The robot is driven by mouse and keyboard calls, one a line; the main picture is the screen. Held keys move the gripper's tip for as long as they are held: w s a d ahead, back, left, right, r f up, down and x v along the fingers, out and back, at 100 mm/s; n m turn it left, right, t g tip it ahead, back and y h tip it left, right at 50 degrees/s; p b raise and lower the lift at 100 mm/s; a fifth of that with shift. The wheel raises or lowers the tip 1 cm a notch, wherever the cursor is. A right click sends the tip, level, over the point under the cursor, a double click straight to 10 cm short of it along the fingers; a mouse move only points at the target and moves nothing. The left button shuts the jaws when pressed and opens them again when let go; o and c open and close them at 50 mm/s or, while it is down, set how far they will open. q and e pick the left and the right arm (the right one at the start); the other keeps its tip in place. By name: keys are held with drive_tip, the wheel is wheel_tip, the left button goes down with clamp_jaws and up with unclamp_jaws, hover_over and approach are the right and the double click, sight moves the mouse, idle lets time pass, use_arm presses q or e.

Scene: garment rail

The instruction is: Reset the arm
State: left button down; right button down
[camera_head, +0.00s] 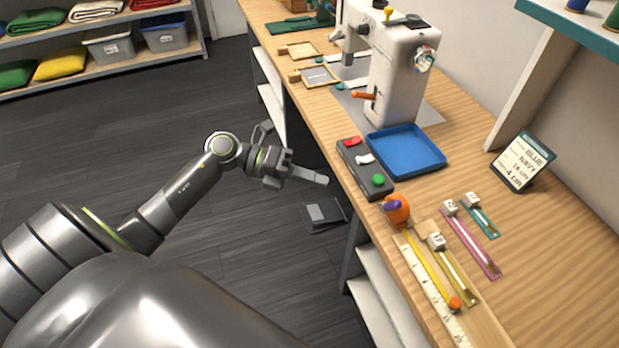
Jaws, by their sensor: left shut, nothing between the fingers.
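My left gripper (322,179) is shut and empty. It hangs over the floor just left of the wooden workbench (543,250), apart from the bench edge. My left arm reaches in from the lower left, with its wrist bent so the fingers point right, toward the bench. A dark control box (366,168) with red, white and green buttons lies on the bench near the fingertips, with a gap between. My right gripper does not show.
A white sewing machine (398,75) stands behind a blue tray (406,151). Rulers and zippers (470,238), an orange-purple object (397,210) and a sign (523,162) lie or stand nearer. A foot pedal (323,214) is on the floor. A fabric shelf (95,68) stands back left. The floor between is clear.

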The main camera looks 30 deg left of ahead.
use_arm(q)
drive_tip(key=shift+a+r, duration=0.1)
drive_tip(key=shift+a, duration=0.3)
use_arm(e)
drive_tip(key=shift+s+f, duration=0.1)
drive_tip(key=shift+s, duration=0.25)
use_arm(q)
drive_tip(key=shift+s, duration=0.1)
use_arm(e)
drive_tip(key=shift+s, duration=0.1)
